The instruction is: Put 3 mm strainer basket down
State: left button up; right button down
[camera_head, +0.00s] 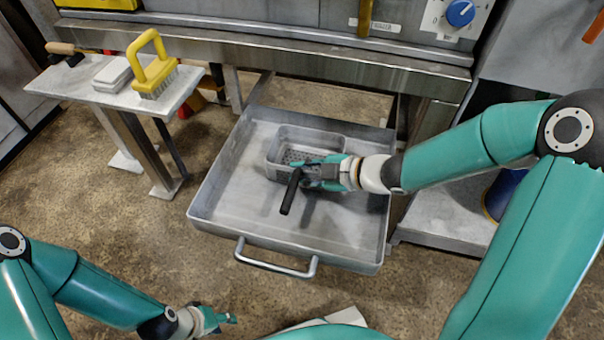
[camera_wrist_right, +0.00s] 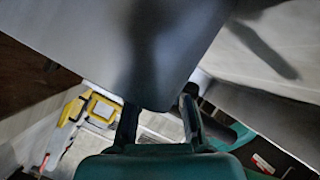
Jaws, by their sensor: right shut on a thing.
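The strainer basket (camera_head: 345,139), a grey metal box with a perforated bottom, is inside the wide metal drawer tray (camera_head: 225,170), towards its back. My right gripper (camera_head: 312,174) is at the basket's near side, shut on its dark handle (camera_head: 290,192), which sticks out towards the front of the tray. I cannot tell whether the basket touches the tray floor. In the right wrist view the fingers (camera_wrist_right: 160,122) are below a large grey surface that fills the top. My left gripper (camera_head: 228,319) is low in the head view, away from the tray; its jaws are too small to judge.
The tray has a front pull handle (camera_head: 275,266) and raised walls; its front and left floor is bare. A side table (camera_head: 105,92) at the left holds a yellow-handled brush (camera_head: 152,68) and a pale block (camera_head: 112,75). The machine front (camera_head: 270,40) rises behind the tray.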

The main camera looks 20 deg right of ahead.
jog(key=c, duration=1)
grip_release()
jog(key=shift+s, duration=0.1)
jog(key=shift+c, duration=0.2)
jog(key=shift+d, duration=0.1)
jog(key=shift+s+d+r+p, duration=0.2)
jog(key=shift+d+r+p, duration=0.1)
jog(key=p+v, duration=0.4)
jog(key=v, duration=0.7)
jog(key=shift+p, duration=0.4)
jog(key=shift+s+f, duration=0.1)
jog(key=shift+f, duration=0.05)
